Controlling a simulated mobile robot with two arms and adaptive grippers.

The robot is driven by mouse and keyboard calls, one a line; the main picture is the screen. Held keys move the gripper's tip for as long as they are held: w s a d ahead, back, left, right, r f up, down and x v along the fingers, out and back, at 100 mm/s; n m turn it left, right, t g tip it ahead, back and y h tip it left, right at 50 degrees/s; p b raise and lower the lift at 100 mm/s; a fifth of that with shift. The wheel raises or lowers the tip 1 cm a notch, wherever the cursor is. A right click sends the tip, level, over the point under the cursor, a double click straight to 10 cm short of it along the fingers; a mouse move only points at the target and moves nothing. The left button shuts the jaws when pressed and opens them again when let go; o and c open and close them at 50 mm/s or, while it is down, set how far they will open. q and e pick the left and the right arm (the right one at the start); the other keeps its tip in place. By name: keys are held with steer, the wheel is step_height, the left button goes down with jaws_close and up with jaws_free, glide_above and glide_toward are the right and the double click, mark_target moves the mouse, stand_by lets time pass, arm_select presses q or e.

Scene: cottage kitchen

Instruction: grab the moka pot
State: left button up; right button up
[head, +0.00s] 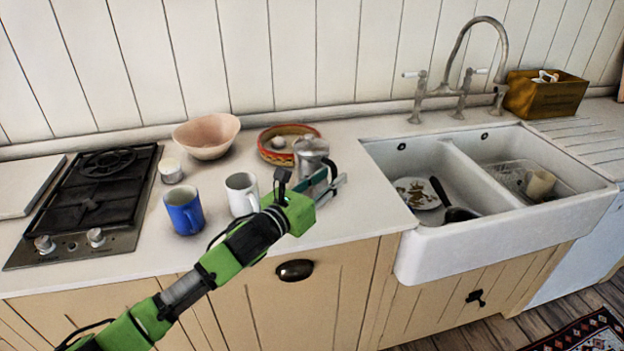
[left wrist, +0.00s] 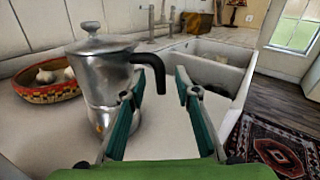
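The silver moka pot (head: 309,150) stands upright on the counter left of the sink, with its dark handle to the right. In the left wrist view, the pot (left wrist: 98,82) is left of the fingers, and its black handle reaches across beyond the left fingertip. My left gripper (head: 330,181) is just in front of the pot, low over the counter. I cannot tell whether the left finger touches the pot. My right gripper is not in view.
A white mug (head: 240,195) and a blue mug (head: 183,212) stand left of the pot. A patterned red bowl (head: 269,154) with garlic is close behind it. A pink bowl (head: 206,136) is farther left. The double sink (head: 500,232) lies to the right.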

arm_select(q)
steer(key=shift+x, duration=1.15)
steer(key=shift+c, duration=0.3)
jaws_close()
steer(key=shift+r, duration=0.1)
